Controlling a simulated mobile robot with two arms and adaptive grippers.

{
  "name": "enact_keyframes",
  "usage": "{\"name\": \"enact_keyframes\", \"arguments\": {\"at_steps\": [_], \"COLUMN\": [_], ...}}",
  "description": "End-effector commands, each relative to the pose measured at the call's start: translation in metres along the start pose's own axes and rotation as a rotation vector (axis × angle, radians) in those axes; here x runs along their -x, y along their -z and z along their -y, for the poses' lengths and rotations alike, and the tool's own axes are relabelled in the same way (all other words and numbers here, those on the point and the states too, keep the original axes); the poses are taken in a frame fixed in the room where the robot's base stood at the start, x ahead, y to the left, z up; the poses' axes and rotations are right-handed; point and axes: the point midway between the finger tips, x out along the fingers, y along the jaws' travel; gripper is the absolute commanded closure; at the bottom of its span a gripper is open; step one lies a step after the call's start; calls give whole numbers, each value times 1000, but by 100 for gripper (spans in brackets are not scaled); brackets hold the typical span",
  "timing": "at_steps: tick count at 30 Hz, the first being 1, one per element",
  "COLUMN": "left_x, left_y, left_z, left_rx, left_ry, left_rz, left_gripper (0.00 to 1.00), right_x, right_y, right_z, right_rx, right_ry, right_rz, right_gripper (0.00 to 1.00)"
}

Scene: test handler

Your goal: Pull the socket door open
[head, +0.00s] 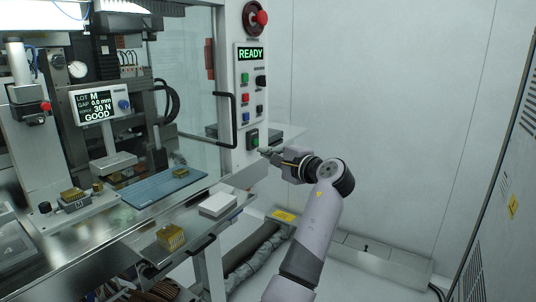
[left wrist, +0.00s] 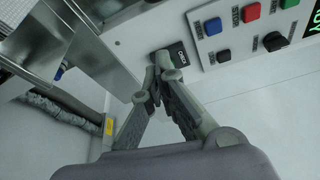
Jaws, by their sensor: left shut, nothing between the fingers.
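A clear door panel (head: 185,75) with a metal frame and an upright black bar handle (head: 232,108) stands left of the control panel; I take it for the socket door, but no label shows this. My left gripper (head: 264,151) is shut and empty, below and right of that handle. My right gripper is not in view.
The control panel (head: 251,95) reads READY and carries coloured buttons and a red emergency knob (head: 262,18). A small display (head: 99,104) reads GOOD. A blue mat (head: 163,186), a white box (head: 218,204) and brass-coloured blocks (head: 171,236) lie at left. A grey cabinet (head: 505,170) stands at right.

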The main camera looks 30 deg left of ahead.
Motion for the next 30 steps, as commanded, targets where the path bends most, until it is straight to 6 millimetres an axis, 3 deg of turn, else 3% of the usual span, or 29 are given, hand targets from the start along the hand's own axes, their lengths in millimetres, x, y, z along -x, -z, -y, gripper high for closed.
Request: {"name": "enact_keyframes", "arguments": {"at_steps": [10,21,30], "left_x": [-71,-58,-56], "left_y": [0,-30,-37], "left_z": [3,1,0], "left_rx": [-2,2,1], "left_ry": [-1,0,0], "left_rz": [0,-4,-4], "left_gripper": [100,100,100], "right_x": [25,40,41], "right_y": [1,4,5], "right_z": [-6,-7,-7], "right_rx": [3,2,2], "right_ry": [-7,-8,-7], "right_rz": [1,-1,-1], "right_gripper": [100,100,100]}}
